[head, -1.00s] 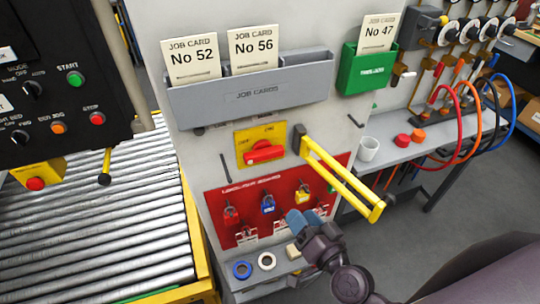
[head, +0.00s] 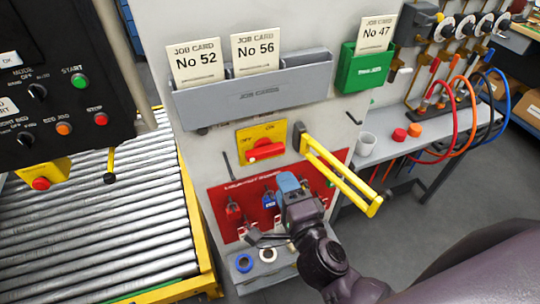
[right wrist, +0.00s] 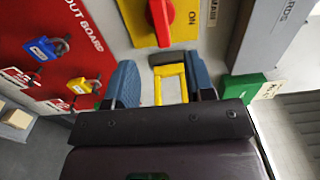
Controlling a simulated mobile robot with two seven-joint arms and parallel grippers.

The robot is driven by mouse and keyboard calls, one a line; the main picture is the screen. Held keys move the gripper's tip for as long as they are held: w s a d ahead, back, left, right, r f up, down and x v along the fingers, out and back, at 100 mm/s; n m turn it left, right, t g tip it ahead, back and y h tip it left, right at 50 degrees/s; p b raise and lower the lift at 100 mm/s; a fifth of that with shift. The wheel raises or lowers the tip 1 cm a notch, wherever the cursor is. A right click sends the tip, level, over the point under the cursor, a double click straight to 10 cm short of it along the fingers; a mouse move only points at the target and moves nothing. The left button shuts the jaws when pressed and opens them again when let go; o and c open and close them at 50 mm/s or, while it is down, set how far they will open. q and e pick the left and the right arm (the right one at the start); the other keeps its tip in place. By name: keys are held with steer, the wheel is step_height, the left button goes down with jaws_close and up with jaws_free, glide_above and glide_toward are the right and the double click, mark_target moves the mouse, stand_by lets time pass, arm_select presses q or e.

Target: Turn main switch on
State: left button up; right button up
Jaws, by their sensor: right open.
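The main switch is a red rotary handle (head: 266,151) on a yellow plate (head: 246,136) marked OFF and ON, on the grey panel below the job card holder. The handle lies nearly level in the head view. In the right wrist view the red handle (right wrist: 161,22) and the yellow plate (right wrist: 186,22) are at the top, beyond the fingertips. My right gripper (head: 288,184) is below and right of the switch, in front of the red lockout board. My left gripper is out of view.
A yellow bar handle (head: 340,176) juts out right of the switch and appears between the fingers in the wrist view. The red lockout board (head: 222,186) with padlocks is below. A grey card holder (head: 300,86) is above, rollers (head: 95,225) at left.

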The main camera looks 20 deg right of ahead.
mark_target(268, 155)
steer(key=w, duration=0.4)
steer(key=w+p, duration=0.1)
steer(key=w, duration=0.4)
steer(key=shift+w+a, duration=0.2)
steer(key=shift+w, duration=0.1)
jaws_close()
